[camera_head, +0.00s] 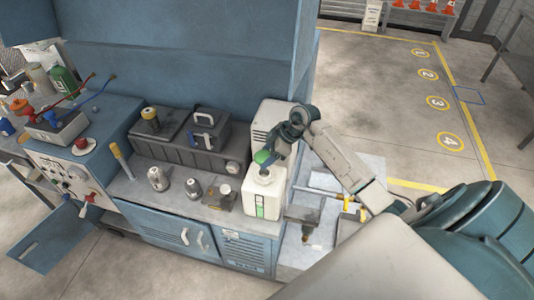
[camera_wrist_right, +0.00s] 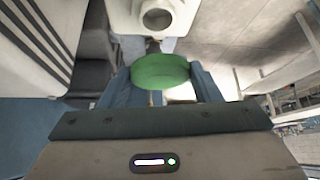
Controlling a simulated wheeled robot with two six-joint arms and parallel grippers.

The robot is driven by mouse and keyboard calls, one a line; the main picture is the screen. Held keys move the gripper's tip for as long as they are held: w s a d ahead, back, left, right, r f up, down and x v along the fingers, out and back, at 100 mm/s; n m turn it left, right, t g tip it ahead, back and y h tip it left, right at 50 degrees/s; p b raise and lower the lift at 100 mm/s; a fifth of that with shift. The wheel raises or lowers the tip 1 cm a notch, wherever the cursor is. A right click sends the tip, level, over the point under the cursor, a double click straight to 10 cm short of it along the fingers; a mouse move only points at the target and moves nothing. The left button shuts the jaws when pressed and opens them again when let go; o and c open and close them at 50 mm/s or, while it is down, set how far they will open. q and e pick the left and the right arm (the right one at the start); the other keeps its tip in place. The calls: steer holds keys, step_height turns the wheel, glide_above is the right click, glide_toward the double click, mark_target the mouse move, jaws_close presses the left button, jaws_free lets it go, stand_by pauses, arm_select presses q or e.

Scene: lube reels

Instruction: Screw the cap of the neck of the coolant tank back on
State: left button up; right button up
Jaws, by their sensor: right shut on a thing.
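The coolant tank (camera_head: 264,200) is a white canister with a green-marked label, upright on the grey bench top. Its open neck (camera_wrist_right: 157,19) shows as a round hole at the top of the right wrist view. My right gripper (camera_wrist_right: 160,76) is shut on the green cap (camera_wrist_right: 160,70), which also shows in the head view (camera_head: 262,157) near the top of the tank. In the wrist view the cap is apart from the neck, which is uncovered. My left gripper is in neither view.
A dark grey case (camera_head: 190,143) stands left of the tank. Metal canisters (camera_head: 158,179) and a small device with a white round top (camera_head: 225,191) stand along the bench. A grey box (camera_head: 270,118) stands behind the tank. A lower tray with tools (camera_head: 318,212) lies to the right.

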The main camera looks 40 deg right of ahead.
steer(key=shift+r+p, duration=0.1)
steer(key=shift+p, duration=0.3)
steer(key=shift+f+b, duration=0.4)
steer(key=shift+f, duration=0.45)
steer(key=shift+f+b, duration=0.8)
steer(key=shift+f, duration=1.35)
steer(key=shift+p, duration=0.75)
steer(key=shift+f, duration=0.55)
